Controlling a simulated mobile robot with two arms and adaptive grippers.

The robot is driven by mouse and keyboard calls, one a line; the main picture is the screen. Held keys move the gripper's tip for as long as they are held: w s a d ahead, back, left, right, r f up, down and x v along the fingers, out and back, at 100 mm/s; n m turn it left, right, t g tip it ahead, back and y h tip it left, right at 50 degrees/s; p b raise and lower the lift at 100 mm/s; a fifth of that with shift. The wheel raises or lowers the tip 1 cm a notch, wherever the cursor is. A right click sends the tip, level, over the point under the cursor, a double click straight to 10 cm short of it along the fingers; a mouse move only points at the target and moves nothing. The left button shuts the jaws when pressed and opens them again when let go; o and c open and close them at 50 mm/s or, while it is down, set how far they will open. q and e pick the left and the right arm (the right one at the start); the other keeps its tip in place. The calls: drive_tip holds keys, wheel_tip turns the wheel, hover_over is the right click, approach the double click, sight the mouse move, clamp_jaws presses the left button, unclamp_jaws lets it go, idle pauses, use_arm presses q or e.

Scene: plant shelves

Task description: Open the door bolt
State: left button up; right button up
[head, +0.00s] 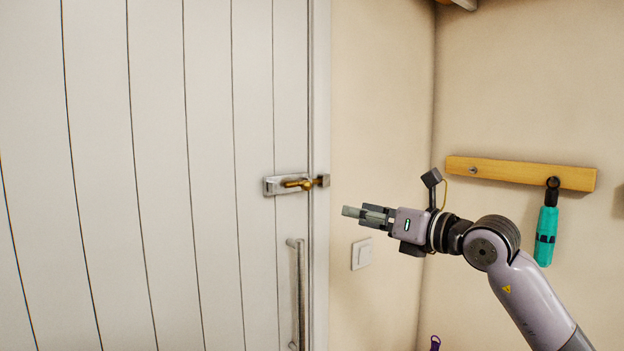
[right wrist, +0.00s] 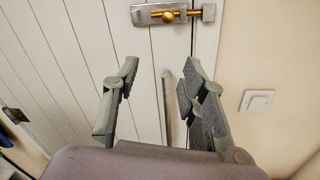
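The door bolt (head: 290,184) is a silver plate with a brass rod and knob, on the right edge of the white plank door (head: 160,130). Its rod reaches right to a small keeper (head: 323,181) on the door frame. The bolt (right wrist: 155,15) also shows at the top of the right wrist view, with its round knob (right wrist: 168,17) hanging down. My right gripper (head: 350,212) is to the right of and below the bolt in the head view, apart from it. In the right wrist view its fingers (right wrist: 161,68) are spread and empty. My left gripper is not in view.
A vertical door handle (head: 298,290) is below the bolt. A light switch (head: 362,253) is on the wall right of the door. A wooden rail (head: 520,173) on the right wall holds a teal-handled tool (head: 546,235). The space before the bolt looks clear.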

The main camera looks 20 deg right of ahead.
wheel_tip(320, 180, up, 2)
drive_tip(key=s+r, duration=0.1)
drive_tip(key=h+p, duration=0.1)
drive_tip(key=p, duration=0.7)
approach(309, 186)
drive_tip(key=shift+t, duration=0.3)
drive_tip(key=x, duration=0.8)
drive_tip(key=shift+f, duration=0.1)
drive_tip(key=shift+w+a+f+n, duration=0.15)
drive_tip(key=shift+w+a+n, duration=0.2)
drive_tip(key=shift+w, duration=0.35)
clamp_jaws()
